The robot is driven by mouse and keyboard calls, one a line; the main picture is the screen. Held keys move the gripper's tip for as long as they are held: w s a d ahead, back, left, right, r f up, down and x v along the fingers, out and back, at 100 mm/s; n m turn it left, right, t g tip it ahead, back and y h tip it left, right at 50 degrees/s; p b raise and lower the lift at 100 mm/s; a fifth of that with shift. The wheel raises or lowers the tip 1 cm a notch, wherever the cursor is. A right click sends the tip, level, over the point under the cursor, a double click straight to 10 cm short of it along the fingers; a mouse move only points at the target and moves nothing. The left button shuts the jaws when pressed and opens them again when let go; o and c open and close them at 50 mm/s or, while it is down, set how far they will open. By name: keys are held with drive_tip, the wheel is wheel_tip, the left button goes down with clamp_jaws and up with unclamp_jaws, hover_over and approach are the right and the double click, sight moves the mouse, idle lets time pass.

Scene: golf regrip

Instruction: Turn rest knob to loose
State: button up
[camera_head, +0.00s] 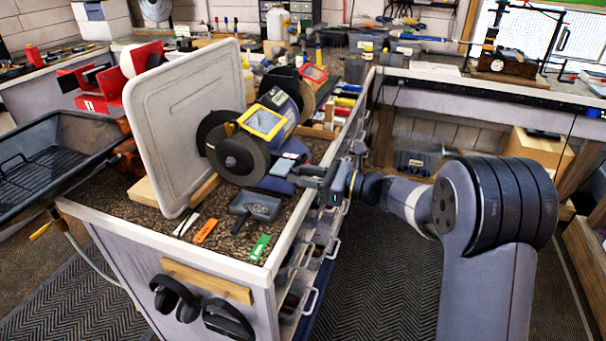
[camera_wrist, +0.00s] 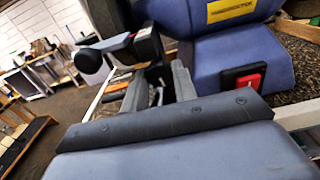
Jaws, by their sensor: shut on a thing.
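The blue bench grinder (camera_head: 266,122) stands on the brown bench top, with its dark wheels at the left and a yellow-framed shield. Its blue body (camera_wrist: 238,45) fills the upper right of the wrist view. My gripper (camera_head: 308,176) reaches in from the right to the grinder's near side, at the tool-rest area. In the wrist view my gripper (camera_wrist: 158,78) has its fingers around a small dark part below the rest's arm, which appears to be the rest knob. The fingers mostly hide it, so its setting cannot be read.
A red switch (camera_wrist: 246,80) sits on the grinder base. A pale upright board (camera_head: 185,125) stands left of the grinder. A grey tray-like tool (camera_head: 256,206) and orange and green tags lie in front. Open floor lies right of the bench.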

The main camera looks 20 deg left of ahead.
drive_tip(key=shift+f+n+b, duration=0.1)
drive_tip(key=shift+n+b, duration=0.2)
drive_tip(key=shift+b, duration=0.25)
drive_tip(key=n+b, duration=0.2)
drive_tip(key=b, duration=0.1)
drive_tip(key=shift+f+n+b, duration=0.15)
drive_tip(key=shift+n+b, duration=0.15)
drive_tip(key=n+b, duration=0.2)
drive_tip(key=b, duration=0.1)
drive_tip(key=shift+n, duration=0.4)
drive_tip(key=shift+r+n+b, duration=0.2)
drive_tip(key=shift+n+b, duration=0.6)
drive_tip(key=shift+b, duration=0.1)
drive_tip(key=o, duration=1)
drive_tip(key=shift+r, duration=0.1)
